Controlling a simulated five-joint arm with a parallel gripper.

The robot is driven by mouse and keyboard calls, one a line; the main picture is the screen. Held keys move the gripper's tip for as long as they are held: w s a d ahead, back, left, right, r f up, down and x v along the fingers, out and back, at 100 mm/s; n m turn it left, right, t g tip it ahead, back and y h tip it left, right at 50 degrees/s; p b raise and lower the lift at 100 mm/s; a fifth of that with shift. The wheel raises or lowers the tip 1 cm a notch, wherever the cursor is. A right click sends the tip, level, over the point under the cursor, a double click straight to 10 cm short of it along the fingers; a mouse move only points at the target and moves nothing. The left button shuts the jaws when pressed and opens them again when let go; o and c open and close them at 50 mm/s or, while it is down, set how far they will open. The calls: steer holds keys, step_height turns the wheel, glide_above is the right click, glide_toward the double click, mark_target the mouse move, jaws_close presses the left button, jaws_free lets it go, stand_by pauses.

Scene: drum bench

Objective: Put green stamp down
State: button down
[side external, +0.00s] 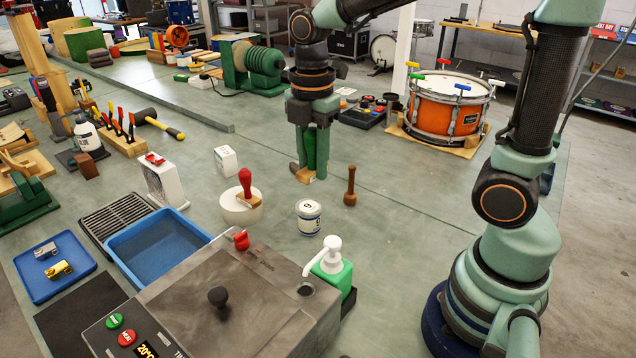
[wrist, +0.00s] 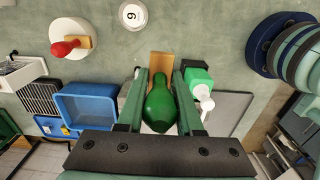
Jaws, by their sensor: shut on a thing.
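The green stamp has a rounded green handle and a wooden base. It shows between my fingers in the side view (side external: 309,150) and the wrist view (wrist: 158,104). My gripper (side external: 311,158) is shut on its handle, with a finger on each side in the wrist view (wrist: 161,78). The wooden base sticks out beyond the fingertips. The stamp appears to be held above the green-grey bench (side external: 385,235); the exact gap is hard to tell.
A red-handled stamp (side external: 245,186) rests on a round white block (side external: 240,211). A white jar (side external: 308,218), a wooden pestle-like tool (side external: 350,186) and a green pump bottle (side external: 330,270) stand nearby. An orange drum (side external: 446,112) is at the back right. Bare bench lies around the pestle-like tool.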

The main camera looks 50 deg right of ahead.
steer(key=a+f, duration=0.1)
steer(key=f, duration=0.5)
steer(key=a+f, duration=0.1)
steer(key=f, duration=0.6)
steer(key=a+f, duration=0.2)
steer(key=f, duration=0.5)
steer(key=shift+a, duration=0.1)
steer(key=shift+f, duration=0.15)
steer(key=c, duration=0.6)
jaws_free()
steer(key=shift+o, duration=0.2)
